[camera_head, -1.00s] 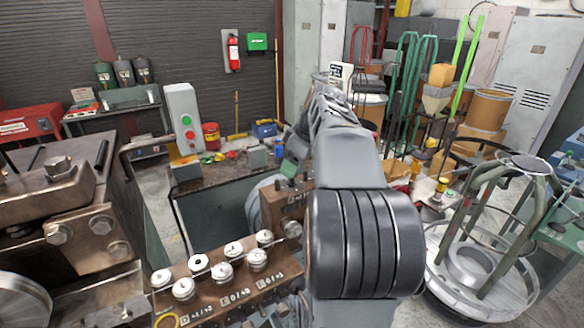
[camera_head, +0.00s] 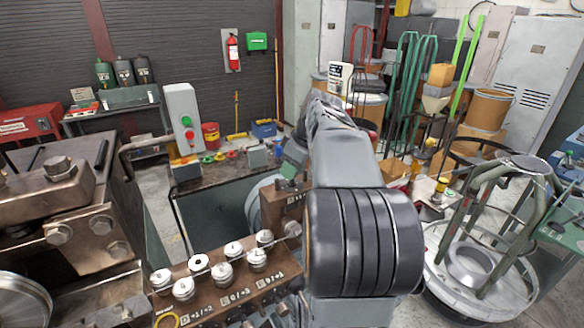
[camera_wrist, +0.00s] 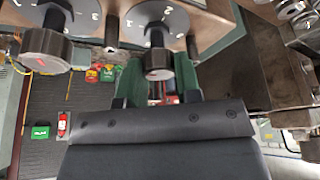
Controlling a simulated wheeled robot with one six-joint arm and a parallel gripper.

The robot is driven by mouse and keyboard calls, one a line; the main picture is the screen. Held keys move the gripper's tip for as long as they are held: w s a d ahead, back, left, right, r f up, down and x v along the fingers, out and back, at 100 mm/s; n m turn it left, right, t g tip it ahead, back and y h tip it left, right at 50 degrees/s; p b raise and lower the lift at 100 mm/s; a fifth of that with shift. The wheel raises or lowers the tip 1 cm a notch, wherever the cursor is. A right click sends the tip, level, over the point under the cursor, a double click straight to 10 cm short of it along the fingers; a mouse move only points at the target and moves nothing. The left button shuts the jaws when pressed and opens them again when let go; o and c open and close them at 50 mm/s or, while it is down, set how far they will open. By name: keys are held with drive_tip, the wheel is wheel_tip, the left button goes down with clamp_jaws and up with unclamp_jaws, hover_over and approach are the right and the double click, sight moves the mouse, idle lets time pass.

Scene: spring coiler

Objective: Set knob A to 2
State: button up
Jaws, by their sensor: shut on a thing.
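In the wrist view, which looks upside down, two dark round knobs sit on dark dials with white marks. My gripper (camera_wrist: 159,82) has its green fingers on either side of the middle knob (camera_wrist: 158,64) and is shut on it. The other knob (camera_wrist: 45,50), with a small red mark, is at the left, clear of the fingers. Its dial (camera_wrist: 92,14) shows a few white numerals. I cannot read which knob is A, or the held knob's setting. In the head view my arm hides the gripper and both knobs.
In the head view, a brown block with several silver rollers (camera_head: 223,272) stands close left of my arm. A heavy steel machine (camera_head: 75,210) is at the far left. A round reel stand (camera_head: 480,260) is at the right. A bench (camera_head: 225,172) stands behind.

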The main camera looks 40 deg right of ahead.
drive_tip(key=shift+c, duration=0.3)
drive_tip(key=shift+m, duration=0.3)
drive_tip(key=m+h+b, duration=0.1)
drive_tip(key=m, duration=0.2)
drive_tip(key=shift+m+h+b, duration=0.3)
drive_tip(key=m+h, duration=0.1)
drive_tip(key=m, duration=0.3)
drive_tip(key=shift+a+h, duration=0.1)
drive_tip(key=shift+h, duration=0.3)
drive_tip(key=m, duration=0.2)
drive_tip(key=m+h, duration=0.1)
drive_tip(key=m, duration=0.2)
drive_tip(key=shift+g+h, duration=0.3)
drive_tip(key=shift+w+m+g+h, duration=0.1)
drive_tip(key=shift+m+g+h, duration=0.2)
drive_tip(key=shift+m, duration=0.8)
drive_tip(key=shift+m+g+h, duration=0.2)
drive_tip(key=shift+m+g, duration=0.2)
drive_tip(key=shift+m, duration=0.7)
drive_tip(key=o, duration=0.9)
